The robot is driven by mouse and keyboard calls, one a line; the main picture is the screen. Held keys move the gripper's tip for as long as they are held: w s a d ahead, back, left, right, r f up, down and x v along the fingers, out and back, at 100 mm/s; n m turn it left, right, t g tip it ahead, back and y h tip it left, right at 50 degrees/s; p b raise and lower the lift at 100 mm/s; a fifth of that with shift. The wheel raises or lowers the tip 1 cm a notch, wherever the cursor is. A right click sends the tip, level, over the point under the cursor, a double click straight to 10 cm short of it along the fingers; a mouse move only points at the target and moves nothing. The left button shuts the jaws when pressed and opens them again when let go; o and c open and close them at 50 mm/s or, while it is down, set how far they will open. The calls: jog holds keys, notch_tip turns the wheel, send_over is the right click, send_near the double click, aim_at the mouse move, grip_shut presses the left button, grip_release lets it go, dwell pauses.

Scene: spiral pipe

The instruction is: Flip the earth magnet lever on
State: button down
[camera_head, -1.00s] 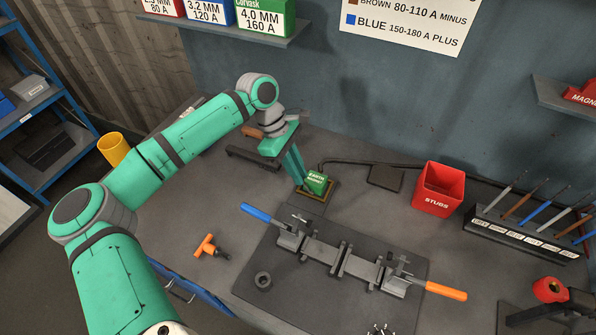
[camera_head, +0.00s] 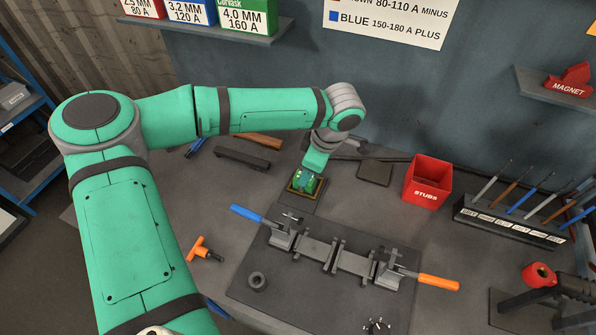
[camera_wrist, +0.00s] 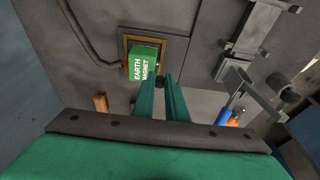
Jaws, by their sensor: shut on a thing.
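The earth magnet (camera_wrist: 142,62) is a green block with white lettering in a brown frame; the wrist view shows it just beyond my fingertips. In the head view its brown frame (camera_head: 291,188) sits on the bench, behind the blue-handled clamp. My gripper (camera_wrist: 161,84) points at the near edge of the block, its two green fingers close together. It is shut on the small dark lever at the magnet's edge, mostly hidden between the fingertips. In the head view my gripper (camera_head: 307,178) is directly over the magnet and covers part of it.
A clamp fixture with a blue handle (camera_head: 247,213) and an orange handle (camera_head: 438,283) lies in front. A red STUBS box (camera_head: 427,182) and an electrode rack (camera_head: 510,222) stand to the right. A dark bar (camera_head: 241,159) lies to the left. An orange tool (camera_head: 203,248) lies front left.

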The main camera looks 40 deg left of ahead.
jog(key=d+y, duration=0.1)
jog(key=y, duration=0.1)
jog(key=d+y, duration=0.1)
jog(key=shift+w+d+f+g, duration=0.35)
jog(key=shift+w+f+g, duration=0.05)
jog(key=shift+w+d+f+g+y, duration=0.15)
jog(key=shift+d+f+y, duration=0.25)
jog(key=shift+y, duration=0.45)
jog(key=shift+d+f+g+y, duration=0.3)
jog(key=shift+d+y, duration=0.15)
jog(key=shift+y, duration=0.4)
jog(key=c, duration=1.8)
grip_release()
jog(key=shift+o, duration=0.2)
jog(key=shift+d, duration=0.1)
jog(key=v, duration=1)
jog(key=shift+d+r, duration=0.25)
